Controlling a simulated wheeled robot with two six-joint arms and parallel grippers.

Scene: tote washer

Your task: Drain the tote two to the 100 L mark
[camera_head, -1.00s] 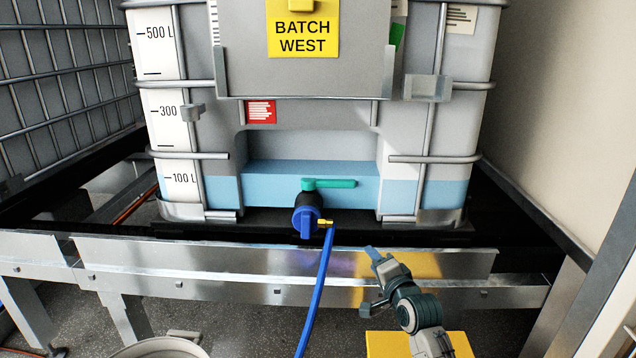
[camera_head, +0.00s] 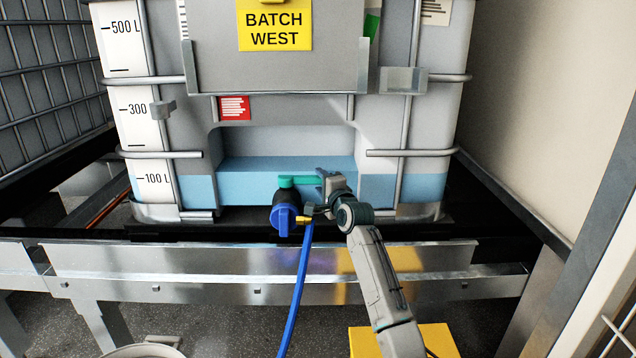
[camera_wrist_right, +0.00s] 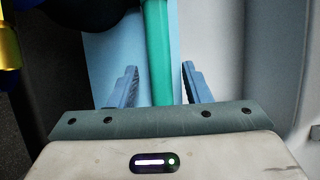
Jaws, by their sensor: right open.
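The tote (camera_head: 285,140) with the yellow BATCH WEST sign (camera_head: 275,25) holds pale blue liquid. Its surface is near the 100 L mark (camera_head: 152,179) on the white scale strip. A valve with a blue cap (camera_head: 283,219) sits low at the tote's front. Its green handle (camera_head: 297,181) lies level, pointing right. My right gripper (camera_head: 325,182) is at the handle's right end, partly hiding it. In the right wrist view the green handle (camera_wrist_right: 158,50) lies between the open blue fingers (camera_wrist_right: 160,86), with gaps on both sides. My left gripper is out of view.
A blue hose (camera_head: 296,290) hangs from a brass fitting (camera_head: 303,220) just beside my right gripper. A metal beam (camera_head: 220,258) runs below the tote. A yellow block (camera_head: 440,340) and part of a round container (camera_head: 145,350) are lower down.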

